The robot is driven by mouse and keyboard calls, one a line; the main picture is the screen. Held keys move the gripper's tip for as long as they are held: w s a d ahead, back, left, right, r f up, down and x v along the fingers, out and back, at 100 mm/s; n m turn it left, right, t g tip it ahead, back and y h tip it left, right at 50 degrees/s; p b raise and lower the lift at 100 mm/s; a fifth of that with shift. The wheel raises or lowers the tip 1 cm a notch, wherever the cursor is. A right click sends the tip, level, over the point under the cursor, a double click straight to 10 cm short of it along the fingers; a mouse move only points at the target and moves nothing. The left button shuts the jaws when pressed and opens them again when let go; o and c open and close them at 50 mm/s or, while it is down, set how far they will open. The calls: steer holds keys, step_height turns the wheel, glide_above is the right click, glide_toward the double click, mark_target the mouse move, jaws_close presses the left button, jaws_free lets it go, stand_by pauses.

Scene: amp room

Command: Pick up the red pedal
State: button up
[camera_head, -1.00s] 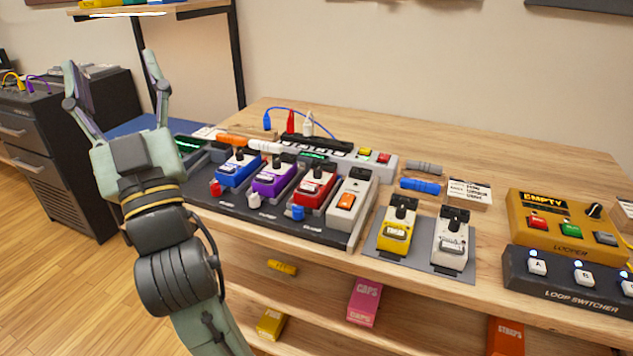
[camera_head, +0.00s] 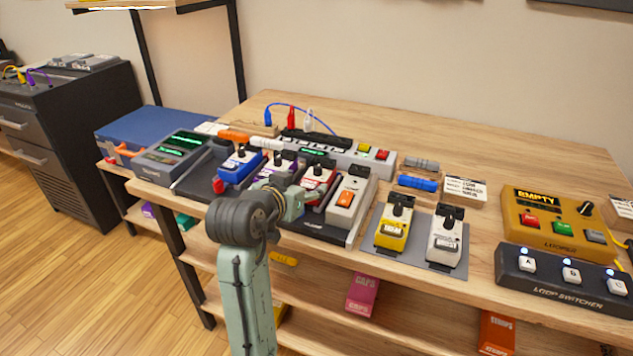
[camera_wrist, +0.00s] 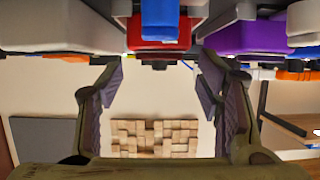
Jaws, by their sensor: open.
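The red pedal (camera_head: 318,176) stands on the dark pedalboard (camera_head: 190,180), between a purple pedal (camera_head: 279,165) and a white pedal with an orange switch (camera_head: 349,199). My gripper (camera_head: 296,196) is in front of the red and purple pedals and hides their lower parts. In the wrist view, which looks upside down, my gripper (camera_wrist: 160,68) is open and empty. The red pedal (camera_wrist: 158,28) shows at the top middle, roughly between the two fingertips. I cannot tell whether the fingers touch anything.
A blue pedal (camera_head: 238,168) is left of the purple one. A yellow pedal (camera_head: 394,229) and a second white pedal (camera_head: 446,236) stand on a grey mat to the right. The amber looper (camera_head: 560,222) is farther right. The table's back right is clear.

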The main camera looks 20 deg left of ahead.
mark_target(314, 179)
steer(key=shift+p+x, duration=0.95)
steer(key=shift+x, duration=1.85)
steer(key=shift+c, duration=0.4)
steer(key=shift+s, duration=0.1)
steer(key=c, duration=1.2)
